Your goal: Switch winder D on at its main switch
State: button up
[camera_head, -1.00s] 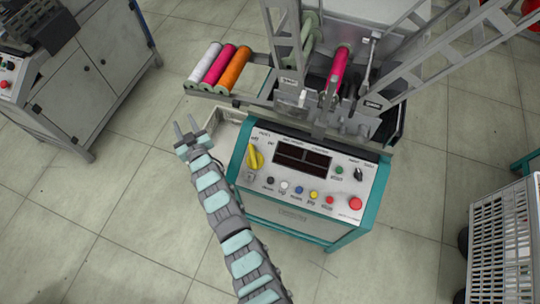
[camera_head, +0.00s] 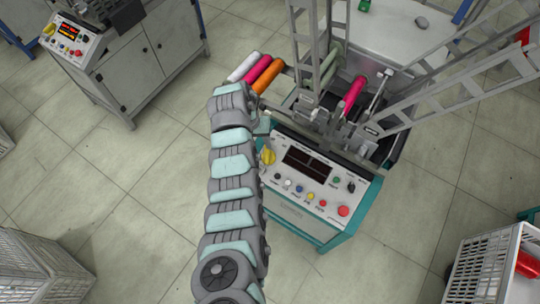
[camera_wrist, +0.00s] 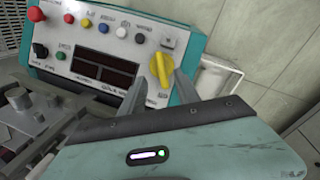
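The winder with the teal-edged control panel (camera_head: 318,178) stands right of my arm; no letter D is readable on it. Its yellow rotary main switch (camera_head: 268,156) is at the panel's left end. In the wrist view, where the panel appears upside down, the switch (camera_wrist: 160,70) shows its raised handle. The display (camera_wrist: 104,70) is dark. My gripper (camera_wrist: 159,80) is open and empty, its two fingers on either side of the yellow handle in the picture. Whether they touch it I cannot tell. In the head view my arm hides most of the gripper.
White, pink and orange thread spools (camera_head: 259,71) lie on a rack behind my arm's end. Metal frames (camera_head: 500,67) rise above the winder. Another winder (camera_head: 75,40) at upper left has a lit display. White crates (camera_head: 495,262) stand at the lower corners.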

aim_at(266, 156)
jog(key=b+x, duration=0.3)
jog(key=x, duration=0.7)
jog(key=shift+f+b, duration=0.1)
jog(key=shift+b, duration=0.2)
jog(key=shift+c, duration=0.6)
jog(key=shift+w, duration=0.1)
grip_shut()
